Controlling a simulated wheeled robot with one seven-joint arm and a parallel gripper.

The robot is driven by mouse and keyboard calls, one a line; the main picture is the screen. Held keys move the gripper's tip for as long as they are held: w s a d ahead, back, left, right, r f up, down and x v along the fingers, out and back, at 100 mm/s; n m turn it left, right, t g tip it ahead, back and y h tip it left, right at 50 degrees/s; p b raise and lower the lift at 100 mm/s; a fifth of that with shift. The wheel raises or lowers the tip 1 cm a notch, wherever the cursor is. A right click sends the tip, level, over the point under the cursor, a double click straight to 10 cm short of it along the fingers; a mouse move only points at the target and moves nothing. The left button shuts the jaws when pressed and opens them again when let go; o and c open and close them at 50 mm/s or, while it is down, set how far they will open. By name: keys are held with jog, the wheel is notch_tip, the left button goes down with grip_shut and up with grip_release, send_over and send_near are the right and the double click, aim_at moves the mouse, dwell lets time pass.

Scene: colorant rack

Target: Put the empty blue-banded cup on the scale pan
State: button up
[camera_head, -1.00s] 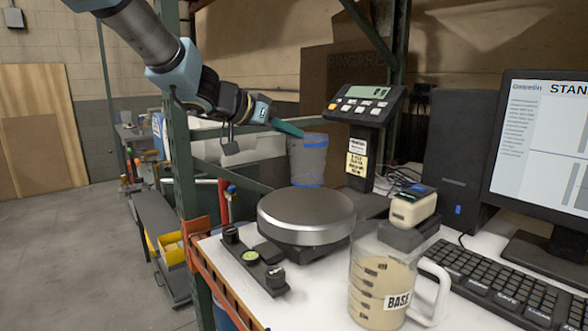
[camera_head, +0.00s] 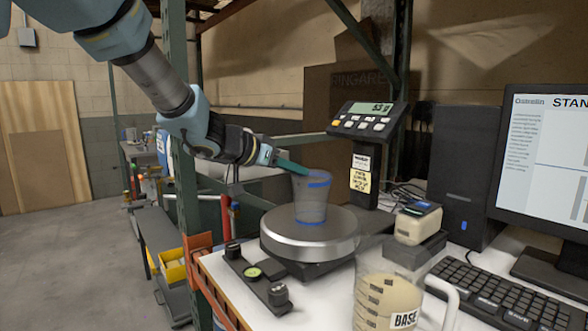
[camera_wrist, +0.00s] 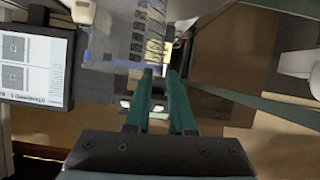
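The blue-banded cup (camera_head: 311,202) is a grey, translucent, tapered cup with blue bands near its rim and base. In the head view it stands about upright on the round metal scale pan (camera_head: 308,245), near the pan's middle. My gripper (camera_head: 304,170) is at the cup's rim on its left side, with a teal finger overlapping the rim. In the wrist view the cup (camera_wrist: 122,40) shows beyond the fingertips, with dark markings on its wall. A narrow gap shows between the two fingers (camera_wrist: 159,78). Whether they still pinch the wall is unclear.
The scale display (camera_head: 368,108) stands behind the pan and shows a nonzero reading. A jug marked BASE (camera_head: 370,290) stands in front at the right. A knobbed bar (camera_head: 256,275) lies front left. A keyboard (camera_head: 520,292) and monitor (camera_head: 545,165) fill the right side.

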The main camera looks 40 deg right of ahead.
jog(key=shift+o, duration=0.9)
